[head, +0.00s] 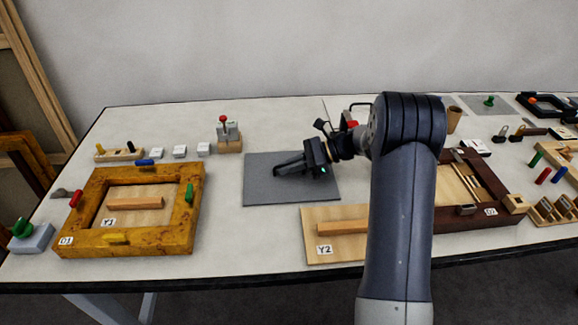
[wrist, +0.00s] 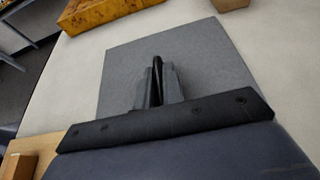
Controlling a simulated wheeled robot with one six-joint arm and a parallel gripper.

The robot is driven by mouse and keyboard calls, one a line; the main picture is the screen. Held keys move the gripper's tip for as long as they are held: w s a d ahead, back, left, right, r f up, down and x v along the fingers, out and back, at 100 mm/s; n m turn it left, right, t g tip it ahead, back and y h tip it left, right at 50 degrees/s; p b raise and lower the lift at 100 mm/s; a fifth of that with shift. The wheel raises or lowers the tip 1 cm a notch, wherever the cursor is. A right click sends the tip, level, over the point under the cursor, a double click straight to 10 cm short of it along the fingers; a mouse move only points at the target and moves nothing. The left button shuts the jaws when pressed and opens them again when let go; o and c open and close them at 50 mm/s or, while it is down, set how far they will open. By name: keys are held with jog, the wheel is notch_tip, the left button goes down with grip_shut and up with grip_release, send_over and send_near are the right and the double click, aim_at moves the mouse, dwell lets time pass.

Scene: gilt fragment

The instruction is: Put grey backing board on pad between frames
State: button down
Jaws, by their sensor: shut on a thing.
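A flat grey square, which I take as the grey backing board (head: 262,193), lies level between the two frames. It fills the middle of the wrist view (wrist: 120,75). A separate pad beneath it cannot be told apart. My gripper (head: 278,170) is low over the middle of the board, fingers pointing left and close together; in the wrist view my gripper (wrist: 157,68) is shut. The yellow-brown frame D1 (head: 78,215) lies to the left. A dark brown frame (head: 480,222) lies to the right, partly behind my arm.
A wooden panel Y2 (head: 325,252) with a wooden bar (head: 342,227) lies in front right of the board. A block with a red knob (head: 228,135) stands behind left. Table is clear between frame D1 and the board. Tools and small blocks crowd the far right.

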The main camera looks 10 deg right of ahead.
jog(key=shift+f, duration=0.15)
jog(key=c, duration=1.5)
grip_release()
jog(key=shift+r, duration=0.2)
jog(key=v, duration=1.2)
jog(key=shift+f+b, duration=0.1)
jog(key=shift+b, duration=0.2)
